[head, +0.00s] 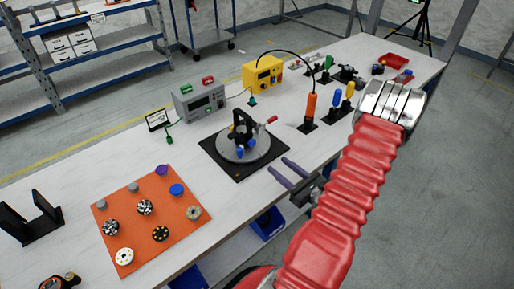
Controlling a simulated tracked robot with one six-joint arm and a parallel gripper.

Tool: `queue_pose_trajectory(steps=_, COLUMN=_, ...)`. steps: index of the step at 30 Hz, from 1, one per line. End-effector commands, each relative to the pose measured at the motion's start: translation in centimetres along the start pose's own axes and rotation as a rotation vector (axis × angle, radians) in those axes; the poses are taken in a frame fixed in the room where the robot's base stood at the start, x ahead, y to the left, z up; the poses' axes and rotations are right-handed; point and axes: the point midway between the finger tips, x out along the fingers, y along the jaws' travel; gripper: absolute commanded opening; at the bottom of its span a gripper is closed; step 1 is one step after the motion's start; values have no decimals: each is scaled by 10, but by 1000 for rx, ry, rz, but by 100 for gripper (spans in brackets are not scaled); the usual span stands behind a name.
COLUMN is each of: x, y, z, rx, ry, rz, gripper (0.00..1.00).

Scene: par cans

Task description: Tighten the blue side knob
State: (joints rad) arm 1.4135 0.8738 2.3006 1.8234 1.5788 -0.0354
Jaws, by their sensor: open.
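A black fixture (243,130) stands on a round grey plate (229,151) on a black square base (214,147), near the middle of the bench. Two small blue knobs show low on its near side, one at the front (240,155) and one to its right (253,144); I cannot tell which is the side knob or how tight either is. A red-tipped handle (271,120) sticks out to the right. My gripper (278,166) is open and empty. Its two dark fingers point toward the base from the lower right, apart from the knobs.
An orange mat (133,213) with several round parts lies at the left front. A grey power supply (199,99) and a yellow one (262,74) stand behind the fixture. An orange-handled tool (311,107) stands upright to the right. Bare bench lies between mat and base.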

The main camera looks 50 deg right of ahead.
Motion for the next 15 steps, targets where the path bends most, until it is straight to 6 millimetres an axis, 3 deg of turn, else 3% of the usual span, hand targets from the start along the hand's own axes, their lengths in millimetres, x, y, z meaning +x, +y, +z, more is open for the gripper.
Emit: queue_pose_trajectory(steps=15, x=3, y=-2, z=-2, rx=4, ry=0, rz=-8, gripper=43)
